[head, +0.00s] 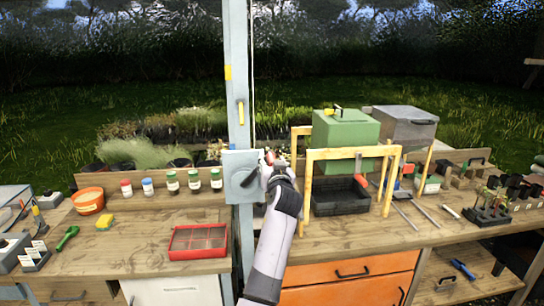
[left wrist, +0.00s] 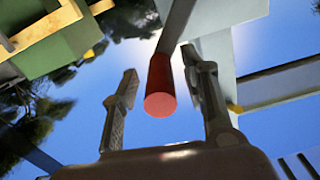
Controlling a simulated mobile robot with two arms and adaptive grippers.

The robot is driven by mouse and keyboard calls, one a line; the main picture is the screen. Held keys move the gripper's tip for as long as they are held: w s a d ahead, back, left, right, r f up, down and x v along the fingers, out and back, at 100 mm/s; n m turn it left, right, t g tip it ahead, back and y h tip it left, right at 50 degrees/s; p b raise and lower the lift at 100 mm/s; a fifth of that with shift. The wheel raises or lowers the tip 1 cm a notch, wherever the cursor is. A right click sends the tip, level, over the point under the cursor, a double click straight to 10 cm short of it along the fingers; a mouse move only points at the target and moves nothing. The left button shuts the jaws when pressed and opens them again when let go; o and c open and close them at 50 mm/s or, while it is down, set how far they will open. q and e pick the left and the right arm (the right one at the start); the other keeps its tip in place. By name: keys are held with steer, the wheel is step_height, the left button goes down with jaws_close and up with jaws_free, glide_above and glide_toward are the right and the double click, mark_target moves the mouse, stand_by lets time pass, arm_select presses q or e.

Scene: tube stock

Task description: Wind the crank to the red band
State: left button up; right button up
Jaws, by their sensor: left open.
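The crank's red handle (left wrist: 160,92) points at the camera in the left wrist view, on a dark crank arm (left wrist: 178,25). My left gripper (left wrist: 164,80) is open, with one finger on each side of the handle and visible gaps. In the head view my left gripper (head: 269,162) is at the right side of the grey crank box (head: 238,164) on the blue-grey post. A bit of the red handle (head: 270,157) shows there; the gripper partly hides it. I cannot make out a red band. My right gripper is not in view.
The post (head: 236,60) carries a yellow mark (head: 228,72) and a small yellow piece (head: 240,112). A yellow frame (head: 350,154) and a black crate (head: 338,203) stand right of my arm. A red tray (head: 199,254) lies to the left on the wooden bench.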

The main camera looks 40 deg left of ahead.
arm_select(q)
steer(key=shift+w+a, duration=0.25)
jaws_close()
stand_by(0.5)
stand_by(0.4)
